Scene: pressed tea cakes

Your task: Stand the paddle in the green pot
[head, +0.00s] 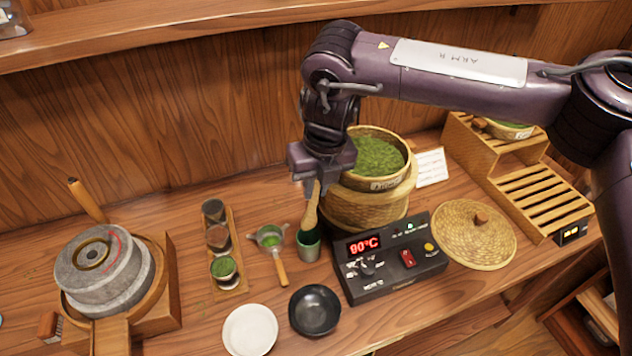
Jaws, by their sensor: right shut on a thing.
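The wooden paddle (310,211) is upright with a slight tilt. My right gripper (313,188) is shut on its upper part and points down from above. The paddle's lower end is at the mouth of the green pot (308,251), a small cup standing on the counter. That end overlaps the pot's opening, and I cannot tell how deep it sits or whether it touches the bottom. My left gripper is not in view.
A steamer basket (361,210) of green tea stands close behind the pot. A black control box (391,262) is at its right, a strainer (271,240) at its left. A black bowl (314,310) and white bowl (249,330) lie in front. A stone mill (104,277) stands far left.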

